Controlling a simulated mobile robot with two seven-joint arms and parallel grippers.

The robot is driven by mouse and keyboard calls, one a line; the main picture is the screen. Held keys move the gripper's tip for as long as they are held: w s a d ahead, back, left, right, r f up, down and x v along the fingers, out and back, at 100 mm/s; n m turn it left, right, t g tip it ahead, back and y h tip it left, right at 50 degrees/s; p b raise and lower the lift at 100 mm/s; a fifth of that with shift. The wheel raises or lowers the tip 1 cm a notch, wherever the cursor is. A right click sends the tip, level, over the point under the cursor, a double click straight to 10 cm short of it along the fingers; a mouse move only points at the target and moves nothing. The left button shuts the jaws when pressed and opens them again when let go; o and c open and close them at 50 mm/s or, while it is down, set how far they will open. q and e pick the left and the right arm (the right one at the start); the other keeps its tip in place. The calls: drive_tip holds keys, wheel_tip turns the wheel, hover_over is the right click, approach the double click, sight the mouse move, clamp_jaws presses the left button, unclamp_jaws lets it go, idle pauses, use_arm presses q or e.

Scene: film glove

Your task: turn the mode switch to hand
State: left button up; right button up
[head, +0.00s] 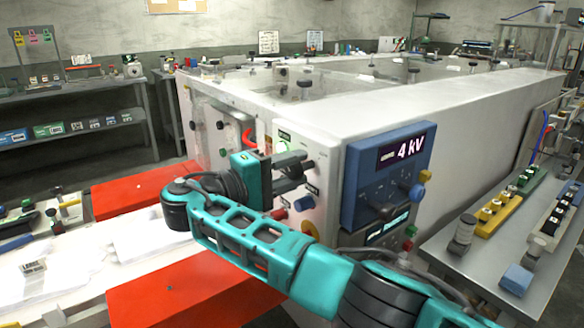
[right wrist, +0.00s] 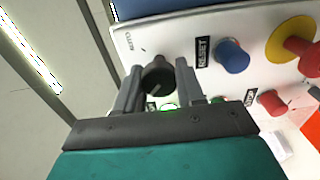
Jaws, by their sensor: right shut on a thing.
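The mode switch is a black round knob (right wrist: 157,78) on the white control panel (right wrist: 180,30). In the right wrist view an AUTO label (right wrist: 128,41) is printed beside it. My right gripper (right wrist: 159,82) has its two grey fingers on either side of the knob and is shut on it. A faint light mark shows on the knob, but I cannot tell which setting it points to. Another label is mostly hidden by the fingers. In the head view the right gripper (head: 291,170) reaches the panel front. My left gripper is not in view.
A blue RESET button (right wrist: 232,57) and a red button on a yellow base (right wrist: 293,40) sit close to the knob. A blue 4 kV display unit (head: 388,178) stands right of the panel. Red blocks (head: 145,190) flank the white film. A grey side table (head: 500,245) holds small parts.

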idle(0.3)
drive_tip(key=o, duration=1)
